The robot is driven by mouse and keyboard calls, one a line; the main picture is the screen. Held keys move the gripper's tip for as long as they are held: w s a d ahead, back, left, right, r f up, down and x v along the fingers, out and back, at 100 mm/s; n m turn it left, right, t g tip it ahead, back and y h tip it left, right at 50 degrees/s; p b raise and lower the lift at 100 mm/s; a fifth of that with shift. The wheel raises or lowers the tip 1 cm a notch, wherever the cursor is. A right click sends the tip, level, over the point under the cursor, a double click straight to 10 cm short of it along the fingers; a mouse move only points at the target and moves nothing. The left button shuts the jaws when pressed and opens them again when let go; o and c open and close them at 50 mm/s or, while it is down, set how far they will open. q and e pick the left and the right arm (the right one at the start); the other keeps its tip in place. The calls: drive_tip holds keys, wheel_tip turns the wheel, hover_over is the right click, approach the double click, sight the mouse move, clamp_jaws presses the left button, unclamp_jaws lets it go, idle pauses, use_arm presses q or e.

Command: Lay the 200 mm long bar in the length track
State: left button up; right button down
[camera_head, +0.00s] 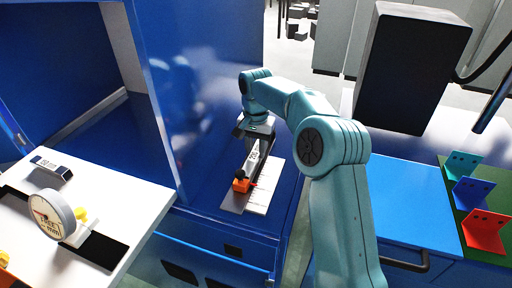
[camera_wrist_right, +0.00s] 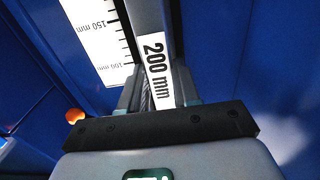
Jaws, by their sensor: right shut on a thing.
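The bar (camera_wrist_right: 150,25), pale with a "200 mm" label, is between the fingers of my right gripper (camera_wrist_right: 158,98) in the right wrist view. In the head view, my right gripper (camera_head: 257,128) is shut on this bar (camera_head: 252,160) above the length track (camera_head: 232,200). The track is a grey strip with a white printed scale (camera_head: 262,195) along its right side and an orange stop (camera_head: 241,184) at its near end. The bar runs roughly along the track. I cannot tell whether it touches the track floor. My left gripper is not in view.
A tall blue panel (camera_head: 205,90) stands left of the track. A white table (camera_head: 110,200) at left carries a dial gauge (camera_head: 48,216) and a small labelled block (camera_head: 52,168). Red, blue and teal brackets (camera_head: 484,232) stand at right. A dark box (camera_head: 412,65) hangs at upper right.

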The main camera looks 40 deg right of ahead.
drive_tip(key=c, duration=0.7)
unclamp_jaws()
drive_tip(key=shift+c, duration=0.2)
wheel_tip(320, 180, up, 8)
drive_tip(key=shift+r+p, duration=0.2)
drive_tip(key=shift+p, duration=0.45)
wheel_tip(320, 180, up, 8)
drive_tip(key=p, duration=0.4)
hover_over(256, 151)
drive_tip(key=shift+f, duration=0.1)
